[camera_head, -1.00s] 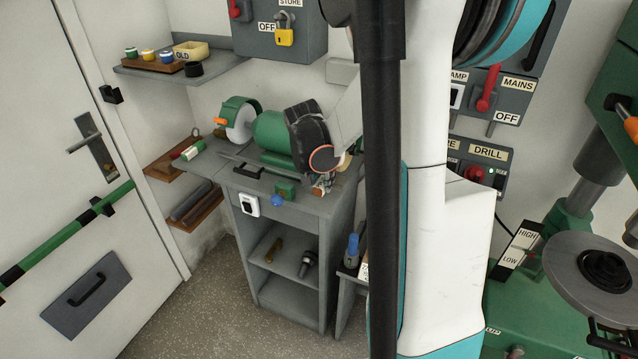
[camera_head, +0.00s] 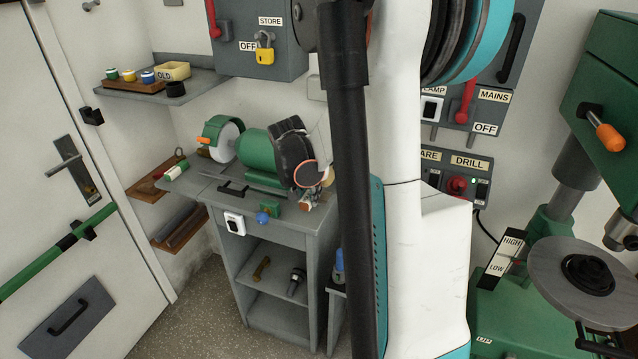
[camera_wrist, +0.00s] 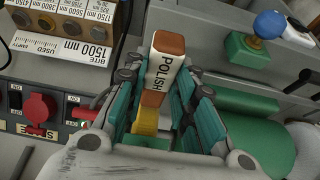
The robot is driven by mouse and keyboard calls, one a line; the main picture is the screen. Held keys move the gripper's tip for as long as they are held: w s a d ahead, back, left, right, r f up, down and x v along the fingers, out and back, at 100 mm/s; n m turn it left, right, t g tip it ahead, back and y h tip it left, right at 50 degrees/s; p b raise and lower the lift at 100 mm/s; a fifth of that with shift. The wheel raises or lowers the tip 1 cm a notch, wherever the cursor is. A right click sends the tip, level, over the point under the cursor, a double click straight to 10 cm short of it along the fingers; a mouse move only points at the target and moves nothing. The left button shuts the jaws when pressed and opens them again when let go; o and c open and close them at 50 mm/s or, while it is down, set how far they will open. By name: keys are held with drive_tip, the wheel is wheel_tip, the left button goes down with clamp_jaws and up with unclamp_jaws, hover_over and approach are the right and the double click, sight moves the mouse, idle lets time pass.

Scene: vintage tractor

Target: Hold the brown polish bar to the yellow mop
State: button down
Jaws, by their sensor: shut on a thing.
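The polish bar (camera_wrist: 164,68) has brown ends and a white wrap lettered POLISH. In the wrist view my gripper (camera_wrist: 165,95) is shut on it, with teal-sided fingers on both sides and the bar's top end standing out. A yellow strip that looks like the mop (camera_wrist: 145,122) shows just below the bar between the fingers; I cannot tell whether they touch. My dark wrist hides part of this end.
A blue knob (camera_wrist: 270,24) on a green box stands close by the gripper. A switch panel with a red switch (camera_wrist: 38,109) is at the left in the wrist view. The grinder sits on a grey cabinet (camera_head: 275,234). A drill press (camera_head: 590,262) stands at the right.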

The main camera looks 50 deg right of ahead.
drive_tip(key=shift+w+d, duration=0.3)
drive_tip(key=shift+d, duration=0.35)
drive_tip(key=shift+s+d, duration=0.15)
drive_tip(key=shift+s, duration=0.2)
idle(0.5)
drive_tip(key=s+a, duration=0.3)
drive_tip(key=a, duration=0.6)
drive_tip(key=shift+s, duration=0.4)
idle(0.4)
drive_tip(key=shift+a, duration=0.1)
idle(0.5)
drive_tip(key=w+a+f+n+t+y+b, duration=0.1)
drive_tip(key=a+f+n, duration=0.3)
drive_tip(key=a, duration=0.4)
drive_tip(key=w+a+f+n+t+y+b, duration=0.1)
drive_tip(key=w+a+f+n, duration=0.2)
drive_tip(key=a, duration=0.5)
drive_tip(key=w+a+f+n+y+b, duration=0.1)
drive_tip(key=w+a+f+n+y, duration=0.1)
drive_tip(key=a+f+n, duration=0.3)
drive_tip(key=w+a+n, duration=0.1)
drive_tip(key=a, duration=0.2)
drive_tip(key=shift+f+n+t+b, duration=0.3)
drive_tip(key=shift+f+t+b, duration=0.05)
drive_tip(key=shift+t+b, duration=0.05)
